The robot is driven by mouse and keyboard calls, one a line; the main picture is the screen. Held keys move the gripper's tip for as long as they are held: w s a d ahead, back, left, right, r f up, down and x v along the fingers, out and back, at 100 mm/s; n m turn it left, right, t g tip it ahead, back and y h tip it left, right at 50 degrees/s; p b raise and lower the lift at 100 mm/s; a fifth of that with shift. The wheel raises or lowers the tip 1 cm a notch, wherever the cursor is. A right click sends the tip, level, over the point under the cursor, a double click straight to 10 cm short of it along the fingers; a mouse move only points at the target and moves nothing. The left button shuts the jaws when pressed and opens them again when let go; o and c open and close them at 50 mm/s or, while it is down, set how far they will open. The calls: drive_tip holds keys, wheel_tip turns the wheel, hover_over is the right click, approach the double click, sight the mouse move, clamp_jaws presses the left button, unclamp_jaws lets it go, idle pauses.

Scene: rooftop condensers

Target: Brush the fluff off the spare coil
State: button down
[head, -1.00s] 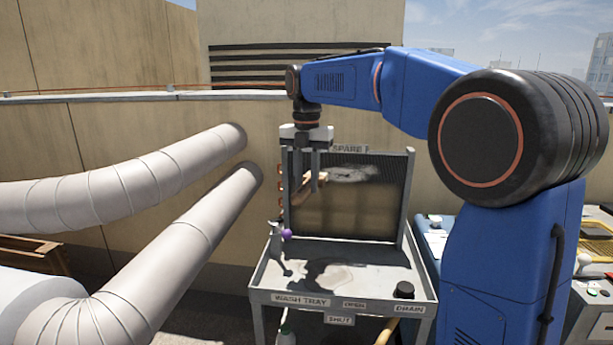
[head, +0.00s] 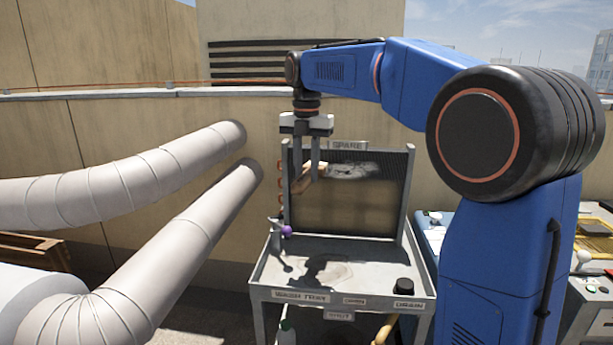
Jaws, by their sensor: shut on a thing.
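The spare coil (head: 350,212) stands upright at the back of the wash tray, under a label reading SPARE (head: 347,145). Its lower face looks brownish and its edges show dark fins. A patch of grey-white fluff (head: 352,171) lies across the upper part of its face. My gripper (head: 306,176) points down in front of the coil's upper left. It is shut on a wooden-handled brush (head: 308,186), which is tilted, its upper right end close to the fluff's left edge. I cannot tell whether the brush touches the coil. The bristles are not clear.
The wash tray (head: 262,262) has a damp-looking patch, a black knob (head: 404,287) at right and a purple-ended fitting (head: 286,230) at left. Large pale ducts (head: 130,173) fill the left. A control box (head: 594,305) stands at far right.

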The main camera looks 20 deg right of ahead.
sight(304, 179)
drive_tip(key=shift+r, duration=0.45)
drive_tip(key=shift+f, duration=2.05)
drive_tip(key=shift+r, duration=2.05)
drive_tip(key=shift+f, duration=2.05)
drive_tip(key=shift+r, duration=2.1)
drive_tip(key=shift+s+a, duration=0.25)
drive_tip(key=shift+s, duration=0.45)
drive_tip(key=shift+s+a, duration=0.3)
drive_tip(key=shift+s, duration=0.35)
drive_tip(key=shift+s+a, duration=0.25)
drive_tip(key=shift+s, duration=0.45)
